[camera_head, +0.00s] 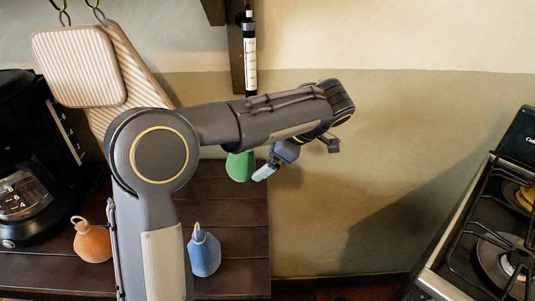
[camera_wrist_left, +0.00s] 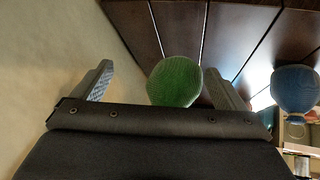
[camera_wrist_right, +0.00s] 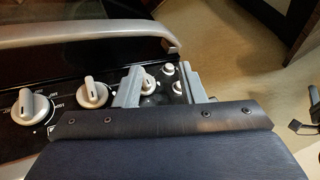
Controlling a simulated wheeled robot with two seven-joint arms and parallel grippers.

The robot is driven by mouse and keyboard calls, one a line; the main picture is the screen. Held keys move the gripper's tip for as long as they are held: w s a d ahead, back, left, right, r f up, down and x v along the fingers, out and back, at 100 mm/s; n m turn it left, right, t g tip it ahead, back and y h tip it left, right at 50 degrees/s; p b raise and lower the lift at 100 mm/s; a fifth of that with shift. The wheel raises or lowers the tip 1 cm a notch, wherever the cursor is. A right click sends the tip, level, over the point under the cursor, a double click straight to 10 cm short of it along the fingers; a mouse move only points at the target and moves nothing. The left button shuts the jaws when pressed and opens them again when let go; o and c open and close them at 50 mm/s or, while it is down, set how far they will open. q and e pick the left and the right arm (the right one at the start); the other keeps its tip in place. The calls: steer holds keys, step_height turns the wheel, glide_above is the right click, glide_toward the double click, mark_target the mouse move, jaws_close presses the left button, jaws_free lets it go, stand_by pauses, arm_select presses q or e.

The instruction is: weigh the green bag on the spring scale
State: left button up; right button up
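The green bag (camera_head: 240,165) shows below my left forearm, its upper part hidden. I cannot tell whether it hangs or rests on wood. The spring scale (camera_head: 250,62), a white tube with black ends, hangs on a dark wall post directly above; my arm hides its lower end. My left gripper (camera_head: 298,160) is open, right of the bag in the head view. In the left wrist view the green bag (camera_wrist_left: 175,82) shows between the spread fingers, nearer the right-hand one, with no clear grip. My right gripper (camera_wrist_right: 161,85) is open and empty, in front of the stove knobs.
An orange bag (camera_head: 92,241) and a blue bag (camera_head: 204,252) stand on the dark wooden surface (camera_head: 235,217). A black coffee maker (camera_head: 30,170) is at the left, and striped boards (camera_head: 80,68) hang above. A gas stove (camera_head: 480,240) is at the right. The wall between is bare.

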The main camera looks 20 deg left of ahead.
arm_select(q)
steer(key=p+v, duration=0.1)
steer(key=v, duration=0.6)
steer(key=shift+d+r, duration=0.25)
steer(key=shift+r, duration=0.05)
